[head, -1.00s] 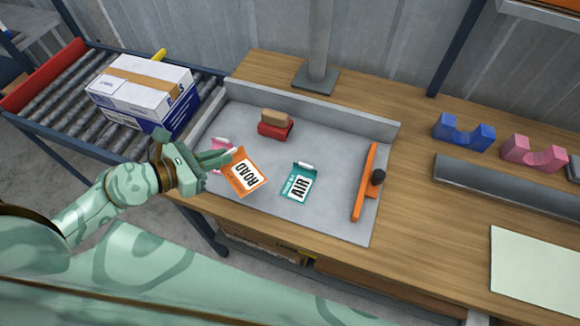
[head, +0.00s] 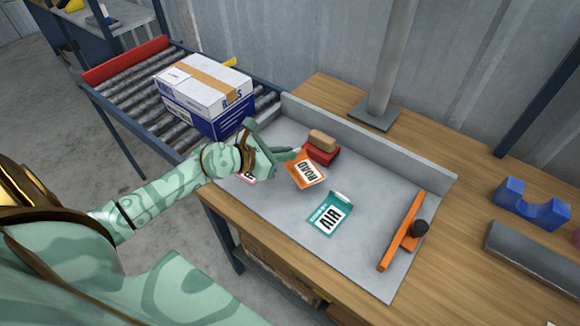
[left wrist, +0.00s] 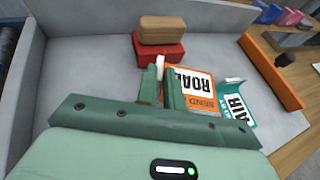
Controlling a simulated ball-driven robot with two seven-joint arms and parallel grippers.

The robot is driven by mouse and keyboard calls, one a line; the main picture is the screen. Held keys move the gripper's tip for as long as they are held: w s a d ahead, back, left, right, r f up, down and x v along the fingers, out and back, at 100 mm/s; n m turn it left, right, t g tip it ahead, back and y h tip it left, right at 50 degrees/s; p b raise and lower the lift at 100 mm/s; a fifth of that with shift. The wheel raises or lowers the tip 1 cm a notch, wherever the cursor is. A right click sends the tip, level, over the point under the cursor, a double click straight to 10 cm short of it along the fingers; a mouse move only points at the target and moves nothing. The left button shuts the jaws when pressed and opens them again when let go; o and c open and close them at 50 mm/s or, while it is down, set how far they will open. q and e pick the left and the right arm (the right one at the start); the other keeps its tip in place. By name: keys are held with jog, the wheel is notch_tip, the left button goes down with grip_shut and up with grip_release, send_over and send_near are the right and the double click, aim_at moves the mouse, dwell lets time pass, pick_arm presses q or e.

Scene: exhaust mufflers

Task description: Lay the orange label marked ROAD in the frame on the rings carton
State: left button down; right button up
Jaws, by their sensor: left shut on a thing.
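The orange ROAD label (head: 307,171) is held at its white tab by my left gripper (head: 286,155). It appears just above the grey tray (head: 375,268), in front of the red block. In the left wrist view my left gripper (left wrist: 161,88) is shut on the tab, with the orange label (left wrist: 202,82) to its right. The rings carton (head: 203,93), white and blue with a tan tape strip, stands on the roller conveyor, behind and left of the gripper. The frame on it cannot be made out clearly. My right gripper is not in view.
The teal AIR label (head: 328,214) lies on the tray. A pink label (head: 247,180) is mostly hidden by my gripper. A red block (head: 322,155) with a tan piece on top sits near the tray's back wall. An orange bar (head: 402,235) lies at the right. A grey post (head: 385,70) stands behind.

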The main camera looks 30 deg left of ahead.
aim_at(288, 163)
pick_arm(q)
jog(key=shift+w+f+b, duration=0.3)
jog(key=shift+w+f, duration=0.1)
jog(key=shift+f, duration=0.2)
notch_tip(288, 163, down, 4)
jog(key=shift+w+r+b, duration=0.15)
jog(key=shift+r+b, duration=0.1)
jog(key=shift+b, duration=0.9)
jog(key=shift+r, duration=0.25)
jog(key=shift+f, duration=0.25)
jog(key=c, duration=1.5)
grip_release()
jog(key=shift+r, duration=0.1)
